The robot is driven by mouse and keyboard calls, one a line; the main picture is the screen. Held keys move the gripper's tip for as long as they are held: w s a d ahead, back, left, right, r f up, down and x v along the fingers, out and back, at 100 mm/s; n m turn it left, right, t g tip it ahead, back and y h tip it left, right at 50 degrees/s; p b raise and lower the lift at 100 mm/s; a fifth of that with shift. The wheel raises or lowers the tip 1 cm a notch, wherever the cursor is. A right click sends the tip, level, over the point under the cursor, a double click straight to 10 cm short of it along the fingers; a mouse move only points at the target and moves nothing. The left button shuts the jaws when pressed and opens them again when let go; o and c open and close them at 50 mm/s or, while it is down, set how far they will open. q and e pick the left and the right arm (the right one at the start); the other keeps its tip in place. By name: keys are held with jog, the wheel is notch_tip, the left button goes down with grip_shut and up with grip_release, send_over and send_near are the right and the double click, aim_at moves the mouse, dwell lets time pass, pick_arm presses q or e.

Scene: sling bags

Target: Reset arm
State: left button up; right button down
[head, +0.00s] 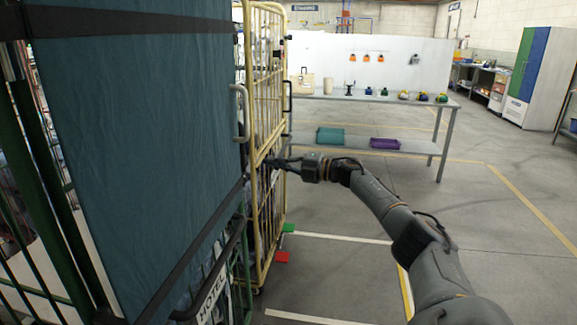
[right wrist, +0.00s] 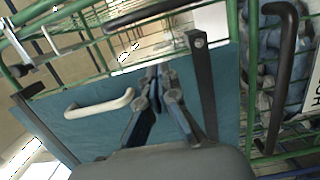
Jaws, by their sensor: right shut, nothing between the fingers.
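My right arm comes in from the lower right of the head view, and its gripper (head: 272,163) is in front of the yellow cage trolley (head: 265,215), right of the blue-green fabric cover (head: 150,130). In the right wrist view the fingers of my right gripper (right wrist: 155,78) come together with nothing held, in front of the blue-green fabric (right wrist: 85,125). I cannot tell whether the gripper touches the trolley. My left gripper is not in view.
Green cage bars (head: 40,180) stand at the left. A table (head: 390,100) with small items, a teal tray (head: 330,135) and a purple tray (head: 385,143) stands further back. A green and blue cabinet (head: 530,65) is at the far right. Open floor lies right of my arm.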

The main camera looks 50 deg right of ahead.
jog(key=d, duration=0.2)
jog(key=s+d+b, duration=0.1)
jog(key=shift+s+d, duration=0.2)
jog(key=shift+d, duration=0.2)
